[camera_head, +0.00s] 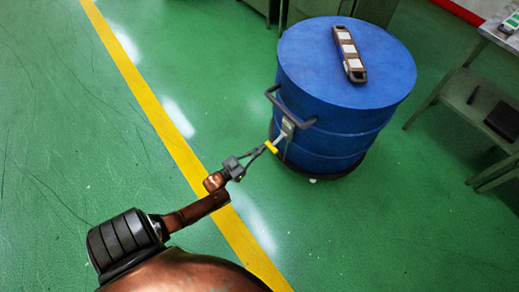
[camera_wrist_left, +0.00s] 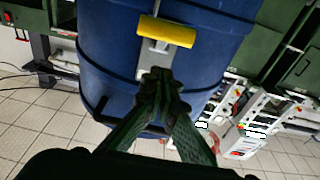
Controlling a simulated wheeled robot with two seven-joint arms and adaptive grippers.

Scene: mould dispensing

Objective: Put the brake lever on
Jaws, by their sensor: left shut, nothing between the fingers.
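The brake lever is a pale metal arm with a yellow grip (camera_head: 271,147) at its end, fixed to a grey plate (camera_head: 288,127) on the side of a blue drum (camera_head: 330,140). In the left wrist view the yellow grip (camera_wrist_left: 167,32) lies across the picture at the top middle. My left gripper (camera_head: 264,150) is shut and empty, its tips right by the yellow grip. In the wrist view its fingertips (camera_wrist_left: 158,76) meet just below the grip, over the lever's metal part. I cannot tell whether they touch it. My right gripper is in neither view.
A dark handle bar (camera_head: 285,108) sticks out from the drum above the lever. A brown strip with pale squares (camera_head: 350,55) lies on the drum's top. A grey table with a shelf (camera_head: 468,95) stands at the right. The green floor left of the drum is clear.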

